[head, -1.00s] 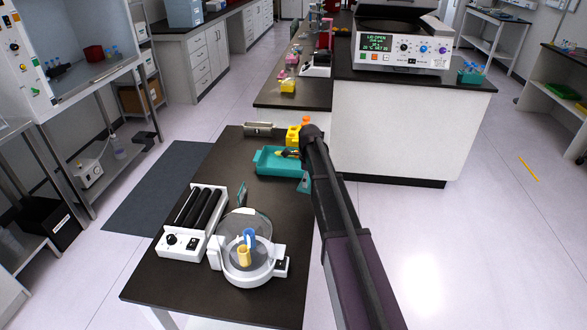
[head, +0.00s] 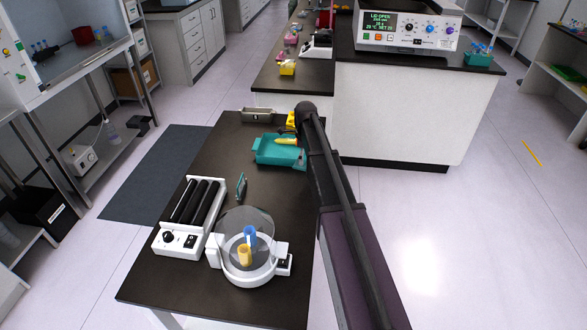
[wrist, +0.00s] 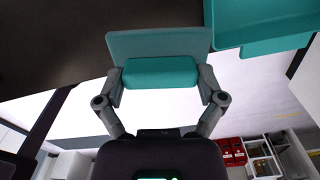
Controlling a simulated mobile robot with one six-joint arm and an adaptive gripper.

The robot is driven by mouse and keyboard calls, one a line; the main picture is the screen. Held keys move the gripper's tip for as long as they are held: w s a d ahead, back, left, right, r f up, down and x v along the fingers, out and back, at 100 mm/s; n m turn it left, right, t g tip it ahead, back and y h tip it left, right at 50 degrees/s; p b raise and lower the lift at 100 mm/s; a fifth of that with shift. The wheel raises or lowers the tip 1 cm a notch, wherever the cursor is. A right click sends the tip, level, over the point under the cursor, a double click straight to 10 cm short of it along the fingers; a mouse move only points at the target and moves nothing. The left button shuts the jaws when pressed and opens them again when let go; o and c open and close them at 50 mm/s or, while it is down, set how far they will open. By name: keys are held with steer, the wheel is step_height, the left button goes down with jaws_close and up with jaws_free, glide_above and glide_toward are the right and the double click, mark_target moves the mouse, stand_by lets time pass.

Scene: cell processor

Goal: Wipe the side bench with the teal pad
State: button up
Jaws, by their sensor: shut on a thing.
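The side bench (head: 165,285) has a dark top and runs from the lower middle of the head view up to the central counter. My gripper (wrist: 160,85) is shut on the teal pad (wrist: 160,42) by its thick grip block in the wrist view. The pad's flat plate shows near the bench edge, beside a teal tray. I cannot tell whether the pad touches the bench. In the head view my arm hides the gripper and the pad.
On the bench stand the teal tray (head: 268,152) with a yellow item, a white roller device (head: 170,240), a round white device (head: 250,275) with blue and yellow tubes, and a small upright teal item (head: 240,187).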

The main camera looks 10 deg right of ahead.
steer(key=s+a+n, duration=0.2)
steer(key=s+a, duration=0.3)
steer(key=a, duration=0.1)
steer(key=shift+s, duration=0.4)
steer(key=shift+a+f, duration=0.1)
